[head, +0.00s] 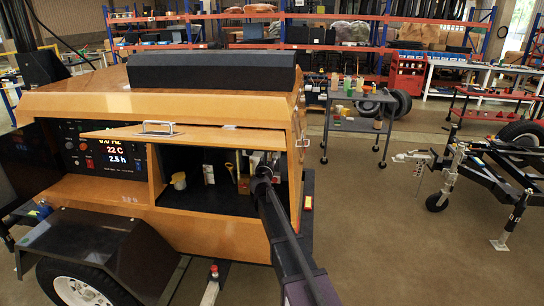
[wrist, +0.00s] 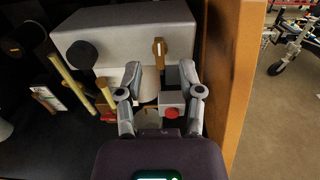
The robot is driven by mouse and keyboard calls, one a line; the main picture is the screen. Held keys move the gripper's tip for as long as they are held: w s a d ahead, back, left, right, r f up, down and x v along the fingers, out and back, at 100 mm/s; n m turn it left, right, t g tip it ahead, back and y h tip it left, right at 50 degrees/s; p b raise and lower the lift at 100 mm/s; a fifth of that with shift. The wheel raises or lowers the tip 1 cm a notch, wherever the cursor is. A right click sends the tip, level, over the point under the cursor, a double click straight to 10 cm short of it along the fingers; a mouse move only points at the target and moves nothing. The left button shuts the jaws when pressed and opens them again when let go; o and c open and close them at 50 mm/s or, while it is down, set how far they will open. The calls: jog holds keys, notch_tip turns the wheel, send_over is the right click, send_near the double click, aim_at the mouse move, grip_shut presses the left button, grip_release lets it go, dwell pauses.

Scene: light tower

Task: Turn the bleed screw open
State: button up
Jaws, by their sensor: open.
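A brass-coloured, upright piece with a white stripe (wrist: 159,47), which looks like the bleed screw, sits on the front face of a grey block (wrist: 120,28) in the wrist view. My gripper (wrist: 160,73) is open, with one finger on each side below this piece. The fingertips are close to the block; I cannot tell whether they touch it. Nothing is held between the fingers. In the head view my gripper (head: 262,168) reaches into the right side of the open compartment, and the screw cannot be made out there.
A red button (wrist: 172,112) on a small grey box and a pale cylinder lie between the fingers, lower down. A black round knob (wrist: 81,54) and a yellow rod (wrist: 68,84) are to the left. A wooden side wall (wrist: 228,85) stands close on the right.

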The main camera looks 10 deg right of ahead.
aim_at(271, 153)
jog(key=shift+x, duration=1.4)
